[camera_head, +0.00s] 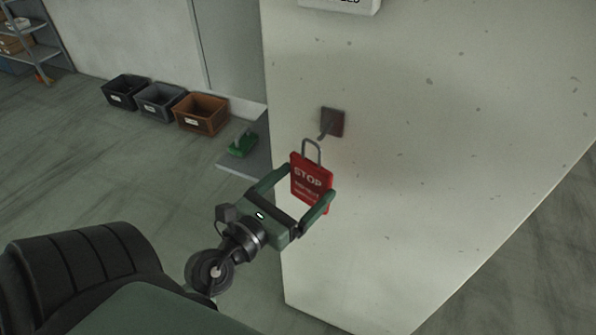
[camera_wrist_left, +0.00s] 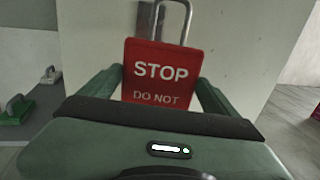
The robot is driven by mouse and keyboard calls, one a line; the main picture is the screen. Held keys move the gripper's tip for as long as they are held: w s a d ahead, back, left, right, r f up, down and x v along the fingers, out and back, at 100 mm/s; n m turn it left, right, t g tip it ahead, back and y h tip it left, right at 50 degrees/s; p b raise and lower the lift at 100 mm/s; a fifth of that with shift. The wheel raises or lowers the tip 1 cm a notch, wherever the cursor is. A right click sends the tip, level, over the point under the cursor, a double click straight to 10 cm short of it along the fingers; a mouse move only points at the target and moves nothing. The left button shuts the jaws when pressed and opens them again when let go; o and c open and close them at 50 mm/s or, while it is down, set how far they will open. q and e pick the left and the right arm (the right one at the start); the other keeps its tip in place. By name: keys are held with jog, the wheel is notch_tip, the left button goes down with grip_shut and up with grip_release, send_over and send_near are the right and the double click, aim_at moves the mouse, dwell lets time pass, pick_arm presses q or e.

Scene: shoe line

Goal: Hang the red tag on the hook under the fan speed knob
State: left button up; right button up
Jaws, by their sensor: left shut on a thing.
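The red tag (camera_head: 311,180) carries white STOP lettering and has a grey metal loop on top. It is upright in my left gripper (camera_head: 299,200), whose two fingers are shut on its sides. The tag also shows in the left wrist view (camera_wrist_left: 162,75), between the fingers of the left gripper (camera_wrist_left: 160,88). The hook (camera_head: 328,128) sticks out from a dark square plate on the pale wall. In the head view the tag's loop appears just below the hook; whether they touch I cannot tell. The fan speed knob is not in view. My right gripper is not in view.
A white box (camera_head: 340,5) with cut-off lettering is on the wall above the hook. Black, grey and orange-brown bins (camera_head: 201,114) stand on the floor at the left. A shelf (camera_head: 28,42) stands far left.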

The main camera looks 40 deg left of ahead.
aim_at(303, 179)
pick_arm(q)
jog(key=shift+w+a, duration=0.25)
jog(key=shift+w, duration=0.75)
jog(key=shift+w+a+f+p, duration=0.15)
jog(key=shift+w+p, duration=0.1)
jog(key=shift+w, duration=0.25)
jog(key=shift+w+a+r+p, duration=0.1)
jog(key=shift+w+p, duration=0.1)
jog(key=shift+w, duration=0.25)
jog(key=w, duration=0.1)
jog(key=w+f, duration=0.1)
jog(key=w, duration=0.1)
jog(key=shift+w+a+f, duration=0.25)
jog(key=shift+a, duration=0.15)
jog(key=o, duration=1.1)
jog(key=shift+o, duration=0.2)
